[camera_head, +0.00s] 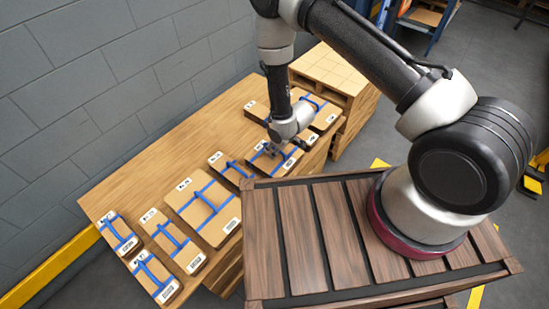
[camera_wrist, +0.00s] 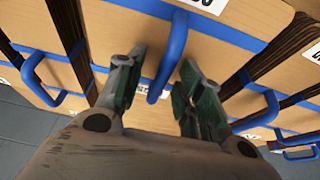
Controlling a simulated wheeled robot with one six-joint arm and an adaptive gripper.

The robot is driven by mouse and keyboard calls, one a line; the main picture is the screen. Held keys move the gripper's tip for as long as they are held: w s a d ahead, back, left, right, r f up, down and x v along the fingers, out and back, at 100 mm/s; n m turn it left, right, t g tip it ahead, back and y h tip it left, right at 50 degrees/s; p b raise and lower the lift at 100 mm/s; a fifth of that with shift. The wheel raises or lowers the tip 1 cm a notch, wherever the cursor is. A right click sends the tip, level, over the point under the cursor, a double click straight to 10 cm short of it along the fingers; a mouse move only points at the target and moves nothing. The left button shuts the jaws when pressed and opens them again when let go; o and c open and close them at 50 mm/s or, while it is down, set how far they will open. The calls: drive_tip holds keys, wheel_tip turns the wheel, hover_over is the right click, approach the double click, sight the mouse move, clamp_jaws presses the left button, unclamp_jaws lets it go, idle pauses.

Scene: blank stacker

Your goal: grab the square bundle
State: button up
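Several flat tan cardboard bundles with blue straps and white labels lie in a row on a wooden table. A large, nearly square one (camera_head: 188,207) lies in the middle of the row. Another roughly square bundle (camera_head: 262,163) lies farther back, partly hidden by my gripper (camera_head: 271,151), which is low over it. In the wrist view my gripper (camera_wrist: 158,66) is open, with its two fingers apart on either side of a blue strap handle (camera_wrist: 173,52) on a cardboard bundle (camera_wrist: 115,22). I cannot tell whether the fingers touch the handle.
Narrower bundles (camera_head: 230,170) lie close on both sides, with small gaps. The wooden table (camera_head: 150,165) is bare along the grey block wall (camera_head: 80,75). A slatted brown platform (camera_head: 297,235) is in front, and a stack of boards on a pallet (camera_head: 330,72) stands behind.

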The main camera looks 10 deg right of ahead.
drive_tip(key=shift+f, duration=0.15)
clamp_jaws()
drive_tip(key=shift+w, duration=0.1)
